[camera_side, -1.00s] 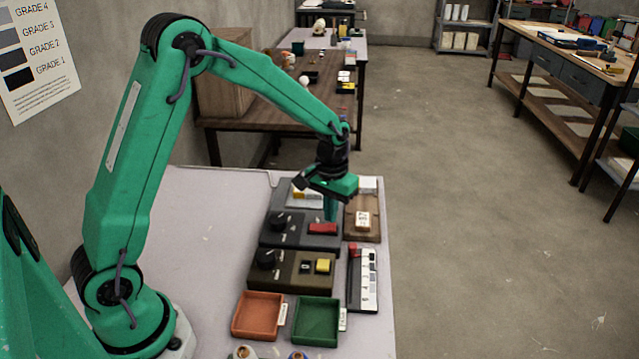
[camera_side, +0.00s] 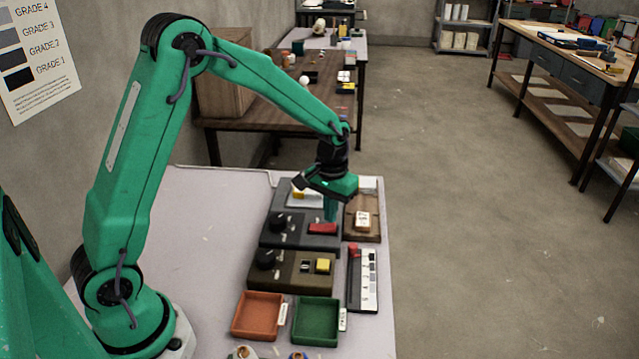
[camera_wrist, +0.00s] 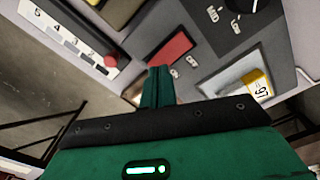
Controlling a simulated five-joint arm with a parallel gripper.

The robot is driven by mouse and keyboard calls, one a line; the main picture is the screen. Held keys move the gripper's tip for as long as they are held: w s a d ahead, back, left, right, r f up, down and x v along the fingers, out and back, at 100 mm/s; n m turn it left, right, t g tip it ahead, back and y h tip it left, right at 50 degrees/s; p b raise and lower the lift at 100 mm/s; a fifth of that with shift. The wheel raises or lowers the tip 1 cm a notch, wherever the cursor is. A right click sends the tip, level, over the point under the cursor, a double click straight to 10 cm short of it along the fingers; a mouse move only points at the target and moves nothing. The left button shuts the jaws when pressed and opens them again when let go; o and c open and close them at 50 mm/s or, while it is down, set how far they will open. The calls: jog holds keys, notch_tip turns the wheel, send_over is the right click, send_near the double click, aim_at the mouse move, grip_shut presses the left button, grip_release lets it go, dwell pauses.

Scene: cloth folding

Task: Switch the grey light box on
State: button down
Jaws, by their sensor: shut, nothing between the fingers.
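The grey light box (camera_side: 297,239) stands on the pale table in the side view, with a black knob (camera_side: 279,218) at its left and a red switch (camera_side: 322,229) at its right. My gripper (camera_side: 331,217) points down, shut and empty, with its fingertips close behind the red switch. In the wrist view my shut fingers (camera_wrist: 158,72) end just beside the red switch (camera_wrist: 171,47). I cannot tell whether they touch it. Part of the knob (camera_wrist: 241,4) shows at the top. No glow on the box is visible.
An olive box (camera_side: 285,284) with a knob and a yellow button (camera_side: 323,266) stands in front. Nearer are an orange tray (camera_side: 258,315) and a green tray (camera_side: 316,321). The table's left side is clear.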

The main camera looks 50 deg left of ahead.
aim_at(329, 227)
jog(key=shift+f, duration=1)
dwell(1.3)
jog(key=shift+r, duration=3.55)
jog(key=shift+r, duration=0.1)
jog(key=s+r+m+t, duration=0.1)
jog(key=s+r+t, duration=0.2)
jog(key=s+r, duration=0.7)
jog(key=s+d+r+m+t, duration=0.1)
jog(key=s+r+m+t, duration=0.1)
jog(key=s, duration=1)
jog(key=shift+s+d+r+t, duration=0.2)
jog(key=shift+s+d+t, duration=0.1)
jog(key=shift+s, duration=0.05)
